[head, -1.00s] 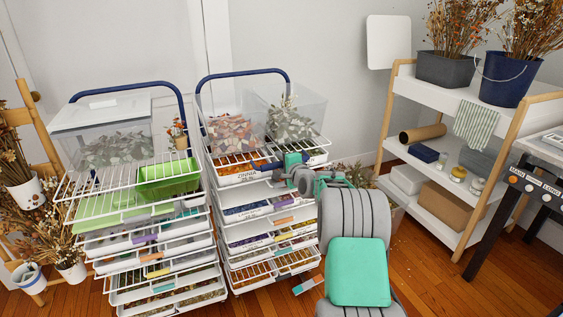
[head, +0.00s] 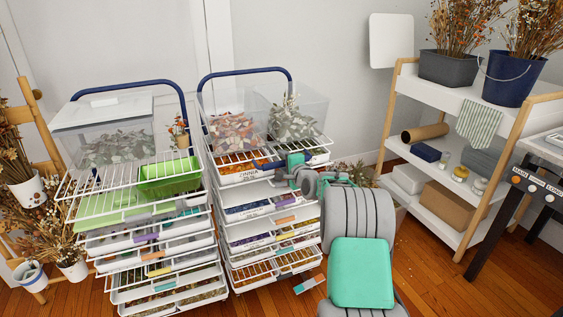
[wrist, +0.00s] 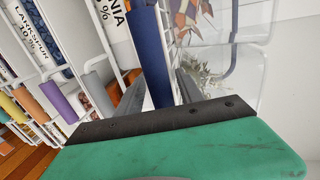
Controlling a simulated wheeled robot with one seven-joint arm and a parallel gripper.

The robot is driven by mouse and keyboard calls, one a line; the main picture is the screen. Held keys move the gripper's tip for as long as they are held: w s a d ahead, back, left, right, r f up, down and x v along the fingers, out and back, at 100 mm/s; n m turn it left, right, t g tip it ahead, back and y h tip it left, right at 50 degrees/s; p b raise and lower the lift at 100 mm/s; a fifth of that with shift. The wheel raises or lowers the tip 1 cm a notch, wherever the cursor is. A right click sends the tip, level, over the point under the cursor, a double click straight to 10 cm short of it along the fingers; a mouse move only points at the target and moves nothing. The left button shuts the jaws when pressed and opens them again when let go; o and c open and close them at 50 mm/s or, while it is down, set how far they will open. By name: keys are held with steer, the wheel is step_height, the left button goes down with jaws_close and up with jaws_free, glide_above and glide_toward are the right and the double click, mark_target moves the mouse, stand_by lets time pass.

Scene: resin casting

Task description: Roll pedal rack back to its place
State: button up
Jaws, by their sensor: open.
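Two white wire racks with navy handles stand side by side in the head view. My gripper (head: 292,168) is at the right-hand rack (head: 290,264), near its upper right corner; its drawers carry flower names, so it looks like the petal rack. In the wrist view my gripper (wrist: 158,95) is open, with its dark fingers on either side of a navy bar (wrist: 151,45). I cannot tell whether they touch it. Drawer labels reading "LARKSPUR" (wrist: 37,42) and one ending in "NIA" show there too. The rack's wheels are not visible.
The left-hand rack (head: 160,274) stands close beside it, with a green bin (head: 168,178) on top. Dried flowers (head: 55,235) crowd the far left. A wooden-framed shelf (head: 440,212) and a dark-legged table (head: 490,212) stand right. Wooden floor (head: 425,275) is free between my arm and the shelf.

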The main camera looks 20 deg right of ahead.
steer(key=v, duration=0.7)
